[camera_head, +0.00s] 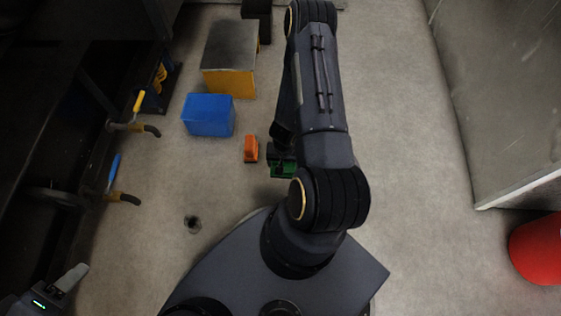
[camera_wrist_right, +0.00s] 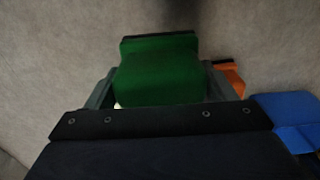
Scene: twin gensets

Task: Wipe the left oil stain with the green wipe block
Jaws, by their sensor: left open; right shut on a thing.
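The green wipe block (camera_wrist_right: 155,75) is held between the fingers of my right gripper (camera_wrist_right: 160,88) in the right wrist view. In the head view the green block (camera_head: 283,169) shows partly beside my right arm, low over the floor. A small dark spot (camera_head: 193,224) lies on the floor left of my base; I cannot tell whether it is an oil stain. A blurred dark patch (camera_wrist_right: 180,12) shows beyond the block in the wrist view, stain or shadow. My left gripper (camera_head: 70,280) is open and empty at the lower left corner, partly cut off.
An orange block (camera_head: 251,149) stands close left of the green block. A blue box (camera_head: 208,115) and a yellow box with a grey top (camera_head: 230,60) stand farther back. Pipes with yellow and blue handles (camera_head: 138,102) jut out at left. A red cylinder (camera_head: 540,250) stands at right.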

